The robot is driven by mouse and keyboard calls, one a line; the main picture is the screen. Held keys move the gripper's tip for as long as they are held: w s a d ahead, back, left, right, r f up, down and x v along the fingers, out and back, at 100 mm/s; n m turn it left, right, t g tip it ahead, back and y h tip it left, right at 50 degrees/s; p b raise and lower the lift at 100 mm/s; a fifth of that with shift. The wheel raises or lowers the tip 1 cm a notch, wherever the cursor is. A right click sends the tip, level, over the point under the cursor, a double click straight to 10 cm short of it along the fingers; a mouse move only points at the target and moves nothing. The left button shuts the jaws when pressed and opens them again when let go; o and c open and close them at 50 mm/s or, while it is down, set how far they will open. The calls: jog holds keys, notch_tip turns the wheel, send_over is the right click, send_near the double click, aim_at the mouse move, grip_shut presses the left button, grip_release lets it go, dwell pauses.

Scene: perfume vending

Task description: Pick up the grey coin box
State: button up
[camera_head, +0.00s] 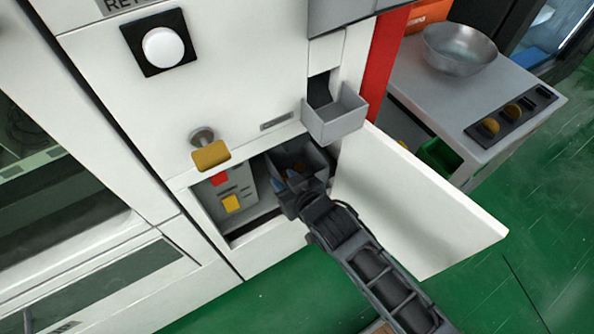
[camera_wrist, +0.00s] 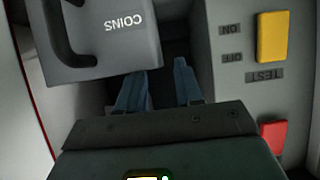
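The grey coin box (camera_wrist: 105,35) has a "COINS" label, upside down in the wrist view, and a dark handle on its face. In the head view the box (camera_head: 298,155) sits inside the open lower compartment of the white machine, partly hidden by my gripper (camera_head: 288,186). In the wrist view my gripper (camera_wrist: 160,78) has two blue fingers spread apart with nothing visible between them. The left fingertip is at the box's lower edge; I cannot tell whether it touches. The right finger is beside the switch panel.
A switch panel (camera_wrist: 228,72) with a yellow switch (camera_wrist: 273,37) and a red switch (camera_wrist: 273,135) stands beside the box. The open white door (camera_head: 410,205) is on the right. A small grey tray (camera_head: 337,119) juts out above the compartment.

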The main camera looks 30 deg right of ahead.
aim_at(280, 176)
jog(key=x, duration=0.4)
jog(key=shift+c, duration=0.2)
grip_shut()
dwell(1.2)
